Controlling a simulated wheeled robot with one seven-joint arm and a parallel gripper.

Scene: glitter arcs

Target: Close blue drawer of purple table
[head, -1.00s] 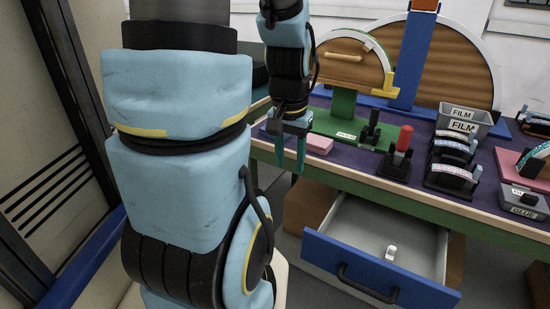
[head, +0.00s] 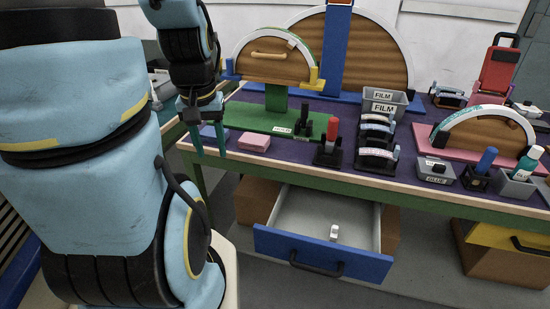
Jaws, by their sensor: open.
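The blue drawer (head: 322,255) is pulled out under the purple table (head: 300,152). Its blue front has a black handle (head: 315,266), and a small white object (head: 334,233) lies inside the grey tray. My gripper (head: 208,142) hangs fingers down with two teal fingers apart and nothing between them. It is at the table's left front edge, above and to the left of the drawer. Whether its fingertips touch the table edge is hard to tell.
A pink block (head: 254,142) and a green base (head: 262,119) are near my gripper on the tabletop. Holders and grey film bins (head: 385,103) stand farther right. A yellow drawer (head: 500,240) is at the lower right. The floor before the blue drawer looks clear.

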